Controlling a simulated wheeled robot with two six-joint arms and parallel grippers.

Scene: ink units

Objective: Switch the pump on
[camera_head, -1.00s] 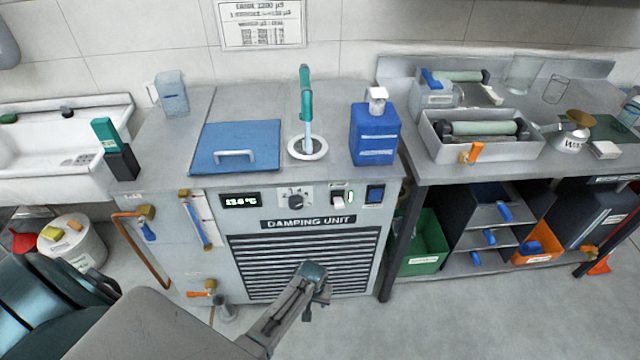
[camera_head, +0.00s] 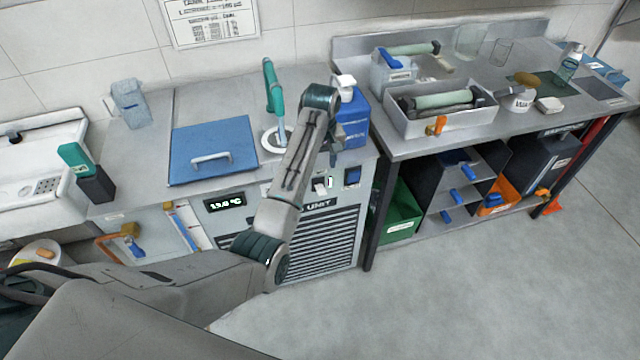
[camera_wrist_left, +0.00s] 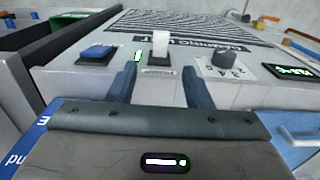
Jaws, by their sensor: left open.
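The damping unit's front panel (camera_head: 226,203) carries a white switch lever (camera_head: 320,188) with a small lit green lamp (camera_head: 331,182) beside it. In the left wrist view the white lever (camera_wrist_left: 160,44) stands out from the panel, with a label under it too small to read. I cannot tell which control is marked for the pump. My left gripper (camera_head: 334,145) hangs above the panel; its fingertips are hard to make out in the head view. In the left wrist view the gripper (camera_wrist_left: 160,74) is open and empty, its fingers pointing toward the panel on either side of the lever's line.
A blue rocker switch (camera_wrist_left: 95,54) and a round knob (camera_wrist_left: 224,62) flank the lever. A blue jug (camera_head: 354,125) stands on the unit close behind the gripper. A blue lid (camera_head: 212,140) and a teal-handled tool (camera_head: 272,88) are further left.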

